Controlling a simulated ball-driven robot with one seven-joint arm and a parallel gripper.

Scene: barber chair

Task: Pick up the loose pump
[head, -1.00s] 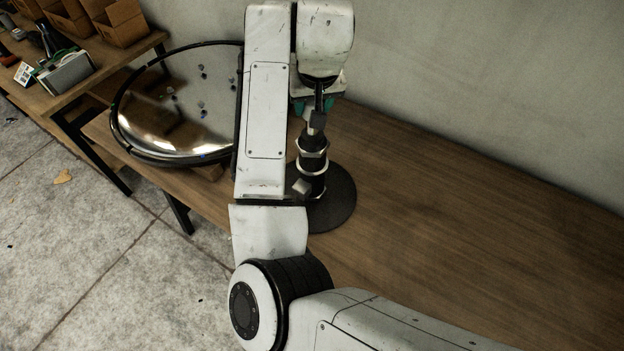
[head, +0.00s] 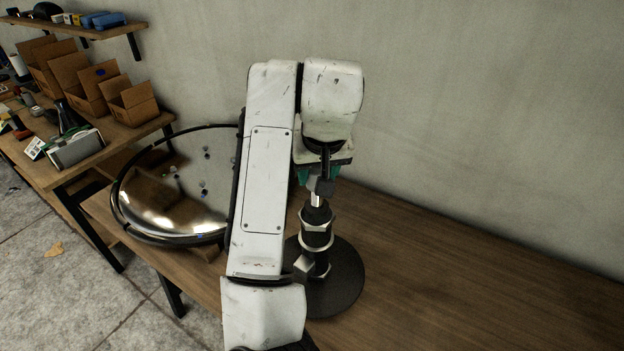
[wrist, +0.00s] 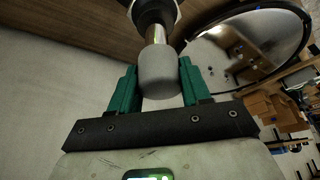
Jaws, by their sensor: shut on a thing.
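The pump (head: 316,238) is a black upright column with pale rings on a wide round dark base (head: 345,290). A grey knob tops its short bright metal rod, and the knob shows large in the wrist view (wrist: 160,78). My gripper (head: 320,178) has teal fingers and is shut on this knob from above, one finger on each side. The pump stands about upright over the wooden bench. I cannot tell whether its base touches the bench. My arm hides the left part of the base and column.
The wooden bench top (head: 440,290) is clear to the right, along the grey wall. A round black-rimmed mirror (head: 175,190) lies close on the left. Further left a second bench carries cardboard boxes (head: 130,100) and tools, below a wall shelf (head: 85,30).

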